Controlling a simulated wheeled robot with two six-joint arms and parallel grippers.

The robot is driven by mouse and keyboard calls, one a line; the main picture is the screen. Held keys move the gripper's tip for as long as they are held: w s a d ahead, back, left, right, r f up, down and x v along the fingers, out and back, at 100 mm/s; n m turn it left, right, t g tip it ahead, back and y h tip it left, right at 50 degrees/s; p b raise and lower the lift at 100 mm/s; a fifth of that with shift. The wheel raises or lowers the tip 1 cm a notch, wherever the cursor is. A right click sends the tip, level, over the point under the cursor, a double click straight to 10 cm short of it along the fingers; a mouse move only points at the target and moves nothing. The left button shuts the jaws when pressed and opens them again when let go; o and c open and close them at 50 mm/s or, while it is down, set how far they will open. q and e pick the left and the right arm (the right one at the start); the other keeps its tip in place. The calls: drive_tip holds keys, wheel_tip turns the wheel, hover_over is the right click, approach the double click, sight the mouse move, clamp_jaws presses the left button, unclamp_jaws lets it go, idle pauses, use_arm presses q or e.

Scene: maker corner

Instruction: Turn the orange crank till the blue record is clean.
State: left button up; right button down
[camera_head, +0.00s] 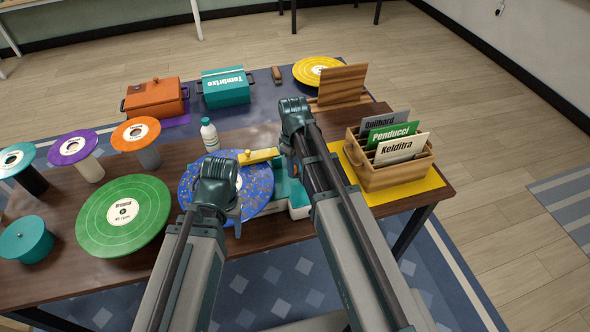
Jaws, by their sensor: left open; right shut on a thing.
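The blue record (258,190) lies flat on the teal-and-white cleaning machine (297,198), with pale specks over its blue face. A yellow arm (260,156) reaches over the record's far edge. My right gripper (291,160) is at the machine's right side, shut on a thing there.
A green record (150,212) and several records on stands are at left. A white bottle (209,135) stands behind the blue record. A wooden crate (395,178) of sleeves sits on a yellow mat at right. An orange box (155,98) and teal box (226,88) are behind.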

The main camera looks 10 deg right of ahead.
drive_tip(key=m, duration=0.2)
drive_tip(key=w+m, duration=0.1)
drive_tip(key=shift+w+d+m, duration=0.2)
drive_tip(key=shift+m, duration=0.2)
drive_tip(key=m, duration=0.2)
drive_tip(key=shift+w+d+m, duration=0.25)
drive_tip(key=shift+w+m, duration=0.05)
drive_tip(key=shift+w, duration=0.1)
drive_tip(key=m, duration=0.3)
drive_tip(key=shift+w+d+m, duration=0.3)
drive_tip(key=shift+w+d, duration=0.1)
drive_tip(key=m, duration=0.2)
drive_tip(key=shift+w+d+m, duration=0.2)
drive_tip(key=shift+d+m, duration=0.2)
drive_tip(key=m, duration=0.1)
drive_tip(key=d+m, duration=0.1)
drive_tip(key=m, duration=0.3)
drive_tip(key=shift+d, duration=0.4)
drive_tip(key=shift+s+d+m, duration=0.1)
drive_tip(key=shift+d+m, duration=0.25)
drive_tip(key=shift+m, duration=0.75)
drive_tip(key=shift+s+d+m, duration=0.1)
drive_tip(key=shift+d+m, duration=0.2)
drive_tip(key=shift+m, duration=0.8)
